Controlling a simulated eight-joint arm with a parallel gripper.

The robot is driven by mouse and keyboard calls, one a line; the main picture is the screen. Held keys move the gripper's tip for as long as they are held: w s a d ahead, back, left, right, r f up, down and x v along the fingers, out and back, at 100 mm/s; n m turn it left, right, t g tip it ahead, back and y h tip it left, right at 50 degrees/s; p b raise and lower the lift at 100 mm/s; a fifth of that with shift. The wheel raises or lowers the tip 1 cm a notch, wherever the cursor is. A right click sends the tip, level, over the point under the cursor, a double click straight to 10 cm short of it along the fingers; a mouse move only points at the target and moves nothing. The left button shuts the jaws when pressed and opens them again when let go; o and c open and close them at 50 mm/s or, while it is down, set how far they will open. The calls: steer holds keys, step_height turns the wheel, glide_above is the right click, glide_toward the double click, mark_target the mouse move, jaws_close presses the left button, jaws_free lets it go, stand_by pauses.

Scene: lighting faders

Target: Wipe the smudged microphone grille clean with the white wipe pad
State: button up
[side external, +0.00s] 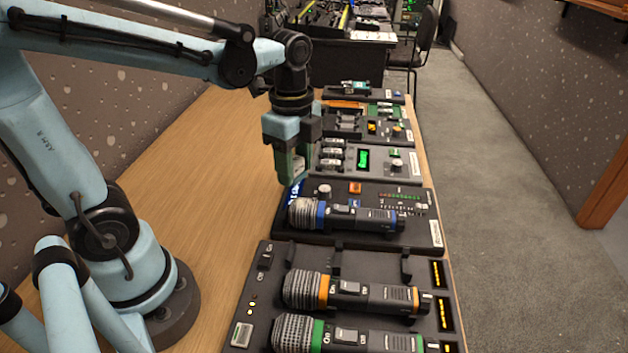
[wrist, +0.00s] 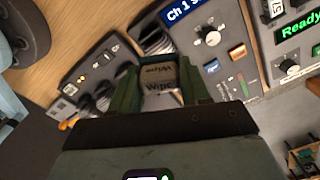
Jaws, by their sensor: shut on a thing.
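My gripper (side external: 293,170) points down above the table, just behind and above the grille of the blue-banded microphone (side external: 348,216). In the wrist view my green fingers (wrist: 160,80) are shut on the white wipe pad (wrist: 160,76), which carries printed "Wipe" lettering. A gap shows between the gripper and the microphone grille (side external: 304,214). The grille also shows in the wrist view (wrist: 151,38), just beyond the pad. The microphone lies on a dark panel, its grille toward the left. I cannot make out a smudge on it.
An orange-banded microphone (side external: 352,293) and a green-banded microphone (side external: 350,337) lie in a rack nearer the camera. The wooden table (side external: 200,200) is bare to the left.

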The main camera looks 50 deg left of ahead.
steer(key=d+r+m, duration=0.2)
steer(key=m, duration=1)
glide_above(304, 210)
steer(key=s, duration=0.1)
steer(key=shift+d+f, duration=0.2)
steer(key=shift+f, duration=1)
steer(key=shift+d+f, duration=0.2)
steer(key=shift+f, duration=1)
steer(key=shift+w+a+f, duration=0.2)
steer(key=shift+w+f, duration=0.05)
steer(key=shift+f, duration=0.45)
steer(key=shift+w+a+f, duration=0.2)
steer(key=shift+w+f, duration=0.05)
steer(key=shift+f, duration=0.4)
steer(key=shift+c, duration=0.9)
steer(key=shift+w+a, duration=1.6)
steer(key=shift+a, duration=0.05)
steer(key=shift+s+d, duration=2.1)
steer(key=shift+w+a, duration=2.15)
steer(key=shift+a, duration=0.1)
steer(key=s+d, duration=0.4)
steer(key=shift+d, duration=0.1)
steer(key=shift+s+d+r, duration=0.1)
steer(key=shift+s+r, duration=0.05)
steer(key=shift+s, duration=0.05)
step_height(304, 210, up, 8)
